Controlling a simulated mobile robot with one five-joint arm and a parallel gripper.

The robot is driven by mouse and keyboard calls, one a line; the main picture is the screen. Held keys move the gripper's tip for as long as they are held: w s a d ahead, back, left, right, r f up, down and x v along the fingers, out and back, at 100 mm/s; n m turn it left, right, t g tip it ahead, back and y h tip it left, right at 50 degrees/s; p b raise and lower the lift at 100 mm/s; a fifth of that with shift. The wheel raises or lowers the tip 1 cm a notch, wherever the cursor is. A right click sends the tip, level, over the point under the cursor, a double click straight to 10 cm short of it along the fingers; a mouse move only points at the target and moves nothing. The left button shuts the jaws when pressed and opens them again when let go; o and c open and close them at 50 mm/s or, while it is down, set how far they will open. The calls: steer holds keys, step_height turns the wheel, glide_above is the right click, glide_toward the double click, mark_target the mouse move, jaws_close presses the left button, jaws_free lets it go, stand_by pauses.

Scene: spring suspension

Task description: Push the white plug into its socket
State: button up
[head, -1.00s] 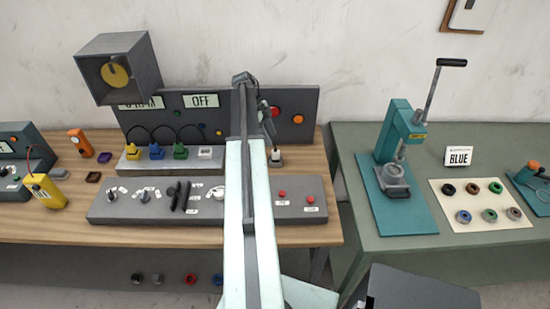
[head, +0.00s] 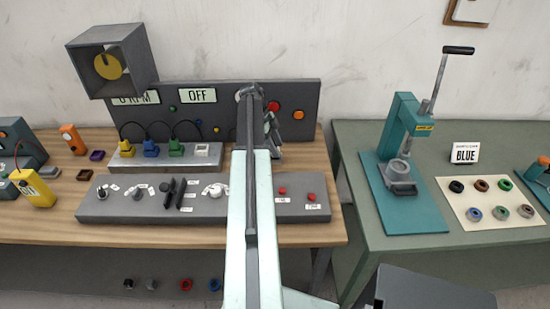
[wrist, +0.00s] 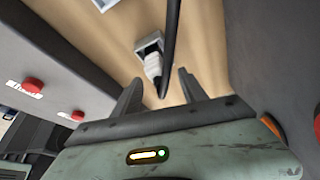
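The white plug (wrist: 152,62) stands in a small pale holder on the wooden bench in the wrist view, with a thick black cable passing in front of it. My gripper (wrist: 160,78) is open, its two dark fingers reaching toward the plug, which is not gripped. In the head view my arm and gripper (head: 274,130) hide the plug almost wholly. A white empty socket (head: 202,150) sits at the right end of a grey strip, beside the yellow plug (head: 128,149), blue plug (head: 151,148) and green plug (head: 176,147).
A grey control panel (head: 130,212) with knobs and red buttons lies in front of the strip. A dark upright panel (head: 215,120) stands behind, with an "OFF" display and a fan box (head: 140,62). A teal press (head: 400,150) stands on the right table.

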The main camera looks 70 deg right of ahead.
jaws_close()
steer(key=shift+r, duration=0.15)
